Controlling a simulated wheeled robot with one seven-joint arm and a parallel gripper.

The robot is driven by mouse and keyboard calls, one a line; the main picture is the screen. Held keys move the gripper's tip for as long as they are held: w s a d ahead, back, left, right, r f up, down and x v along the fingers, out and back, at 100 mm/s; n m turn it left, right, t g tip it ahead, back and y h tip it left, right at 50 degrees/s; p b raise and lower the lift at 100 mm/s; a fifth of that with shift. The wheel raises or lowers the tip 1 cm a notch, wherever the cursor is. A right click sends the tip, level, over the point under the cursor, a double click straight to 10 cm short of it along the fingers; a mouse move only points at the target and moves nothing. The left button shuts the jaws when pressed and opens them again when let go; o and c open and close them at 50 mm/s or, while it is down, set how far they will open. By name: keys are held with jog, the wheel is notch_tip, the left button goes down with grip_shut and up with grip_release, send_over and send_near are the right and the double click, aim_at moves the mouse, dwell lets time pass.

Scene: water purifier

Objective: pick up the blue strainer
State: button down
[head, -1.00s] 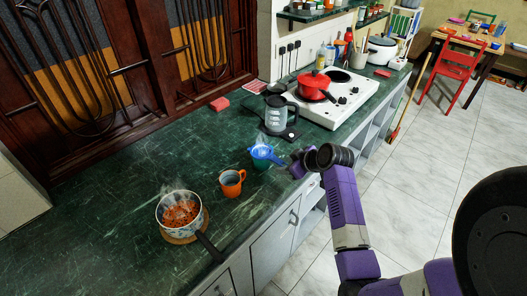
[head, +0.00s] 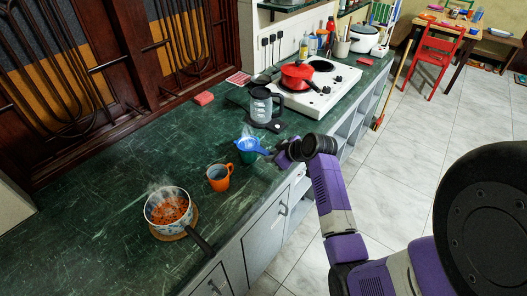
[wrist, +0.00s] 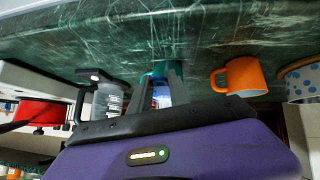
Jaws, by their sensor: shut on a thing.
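The blue strainer (head: 252,146), with a pale mesh bowl, sits at or just above the rim of a green cup (head: 247,158) on the counter. I cannot tell whether it touches the cup. My gripper (head: 277,153) is at the strainer's right side, shut on its handle. In the wrist view, part of the blue strainer (wrist: 162,97) shows between the two fingers of my gripper (wrist: 160,82), with the teal-green cup (wrist: 158,69) just beyond. Most of the strainer is hidden there by the fingers.
An orange mug (head: 219,178) and a steaming pot (head: 168,209) stand left of the cup on the green counter (head: 90,200). The counter's left part is clear.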

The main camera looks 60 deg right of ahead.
notch_tip(320, 180, up, 20)
jog(key=b, duration=0.1)
jog(key=shift+b, duration=0.4)
dwell(0.3)
